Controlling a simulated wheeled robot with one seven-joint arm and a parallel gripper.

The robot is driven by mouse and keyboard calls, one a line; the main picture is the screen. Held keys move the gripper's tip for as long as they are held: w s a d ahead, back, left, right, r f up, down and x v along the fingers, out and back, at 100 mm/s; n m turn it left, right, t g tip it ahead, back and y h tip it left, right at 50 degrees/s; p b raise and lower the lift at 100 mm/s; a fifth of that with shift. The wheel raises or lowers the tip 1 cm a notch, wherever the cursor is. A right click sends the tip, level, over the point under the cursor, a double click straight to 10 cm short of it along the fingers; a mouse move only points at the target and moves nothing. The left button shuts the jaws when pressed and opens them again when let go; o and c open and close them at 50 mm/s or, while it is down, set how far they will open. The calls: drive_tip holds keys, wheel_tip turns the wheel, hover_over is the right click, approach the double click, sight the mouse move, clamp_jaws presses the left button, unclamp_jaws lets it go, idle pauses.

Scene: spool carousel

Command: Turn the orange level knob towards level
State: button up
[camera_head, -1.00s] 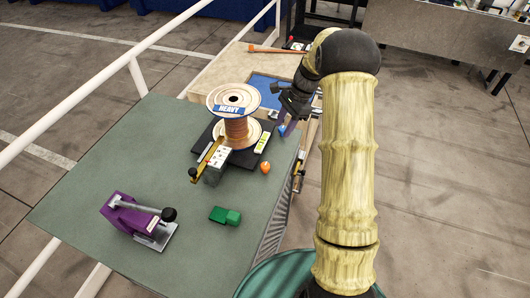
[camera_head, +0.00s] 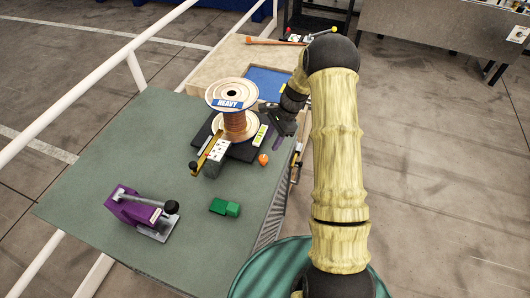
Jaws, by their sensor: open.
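The orange level knob (camera_head: 263,159) sits at the front right corner of a black base plate (camera_head: 245,153) on the green table. A yellow-green strip (camera_head: 261,136), perhaps a level vial, lies on the plate behind the knob. A spool of copper-coloured wire (camera_head: 236,123) marked HEAVY stands on the plate. My gripper (camera_head: 287,131) is open, behind and to the right of the orange knob and apart from it in the picture. Its height over the plate is hard to tell. My gripper hides the plate's right rear corner, and no blue knob shows there now.
A purple clamp-like tool (camera_head: 138,210) and a green block (camera_head: 224,207) lie on the green table (camera_head: 90,165). A blue panel (camera_head: 268,82) lies behind. White rails run along the left.

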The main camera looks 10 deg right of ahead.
sight(264, 158)
drive_tip(key=p+x, duration=0.3)
drive_tip(key=x, duration=0.5)
drive_tip(key=shift+s+a+f, duration=0.1)
drive_tip(key=shift+f, duration=0.25)
drive_tip(key=shift+c, duration=0.2)
drive_tip(key=c, duration=0.7)
